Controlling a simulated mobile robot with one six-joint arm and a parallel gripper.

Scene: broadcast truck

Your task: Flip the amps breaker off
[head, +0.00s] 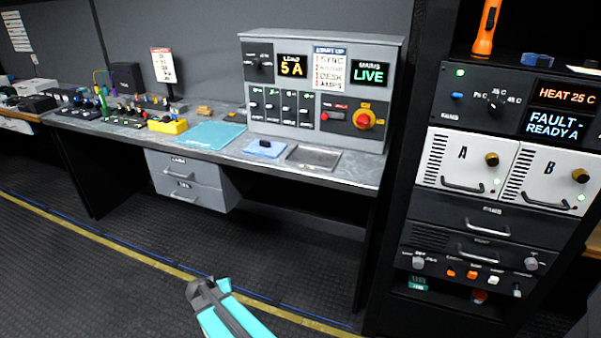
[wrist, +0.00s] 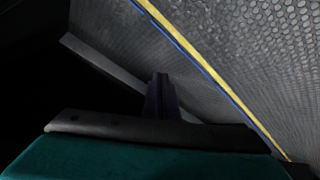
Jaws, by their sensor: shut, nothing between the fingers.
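The grey power panel (head: 394,85) stands on the desk's right part. A row of several black breaker switches (head: 287,108) sits on its lower left, with small green lights above them. The labels are too small to read, so I cannot tell which is the amps breaker or which way each lever points. A start-up list (head: 329,68) on the panel ends with AMPS. My gripper (head: 203,290) is low over the floor in front of the desk, well away from the panel. It is shut and empty; its dark fingers (wrist: 160,97) show in the wrist view against the floor.
A black equipment rack (head: 460,207) stands right. The floor in front is clear.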

